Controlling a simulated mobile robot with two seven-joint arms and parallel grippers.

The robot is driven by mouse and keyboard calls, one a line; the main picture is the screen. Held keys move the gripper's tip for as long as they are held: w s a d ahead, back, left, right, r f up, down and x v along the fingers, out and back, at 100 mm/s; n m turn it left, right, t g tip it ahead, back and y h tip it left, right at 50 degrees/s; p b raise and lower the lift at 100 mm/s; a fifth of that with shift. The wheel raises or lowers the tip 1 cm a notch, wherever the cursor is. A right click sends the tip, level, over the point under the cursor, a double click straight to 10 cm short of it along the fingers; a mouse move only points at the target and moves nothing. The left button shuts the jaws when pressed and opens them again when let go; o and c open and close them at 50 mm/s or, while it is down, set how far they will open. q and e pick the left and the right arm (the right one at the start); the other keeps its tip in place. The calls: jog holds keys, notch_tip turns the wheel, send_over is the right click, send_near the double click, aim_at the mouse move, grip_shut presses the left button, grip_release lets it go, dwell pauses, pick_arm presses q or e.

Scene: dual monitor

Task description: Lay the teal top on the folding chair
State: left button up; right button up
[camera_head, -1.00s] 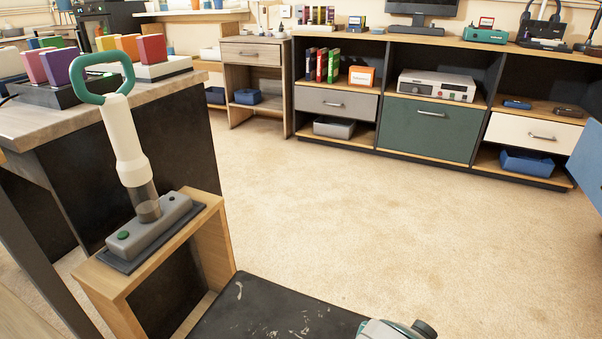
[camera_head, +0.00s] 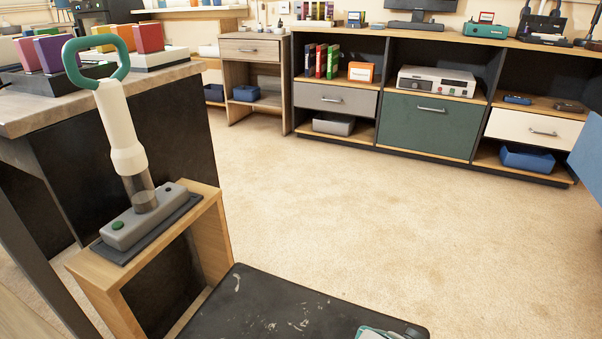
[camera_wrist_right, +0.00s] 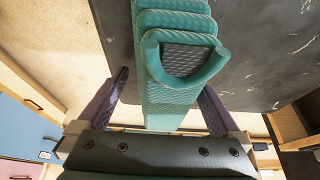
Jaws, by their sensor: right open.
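The teal top (camera_wrist_right: 172,103) shows in the right wrist view as a ribbed, folded stack with a grey patterned patch inside its rounded front fold. My right gripper (camera_wrist_right: 163,80) is open, with one dark finger on each side of the top. The top overlaps a dark, scuffed flat surface (camera_wrist_right: 262,50); I cannot tell whether it touches it. That surface also shows at the bottom of the head view (camera_head: 270,310); whether it is the folding chair's seat is unclear. A pale teal and dark shape (camera_head: 390,332) is cut off at the head view's bottom edge. My left gripper is out of view.
A wooden stand (camera_head: 212,245) at left holds a grey base (camera_head: 140,220) with a white, teal-handled device (camera_head: 118,125). A desk (camera_head: 170,85) with coloured blocks is behind it. Shelving (camera_head: 432,125) lines the back. Open carpet (camera_head: 400,235) lies between.

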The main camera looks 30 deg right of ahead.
jog(key=p+v, duration=0.7)
jog(key=v, duration=0.4)
jog(key=shift+s+r, duration=0.1)
jog(key=shift+r, duration=0.2)
jog(key=shift+s+r, duration=0.15)
jog(key=shift+r, duration=0.1)
jog(key=s+d+r+n+y, duration=0.3)
jog(key=s+d+r+n, duration=0.1)
jog(key=r+n, duration=0.5)
jog(key=s+n, duration=0.1)
jog(key=n, duration=0.1)
jog(key=shift+r+n+t+y, duration=0.15)
jog(key=shift+n+t+y, duration=0.15)
jog(key=shift+n+t, duration=0.1)
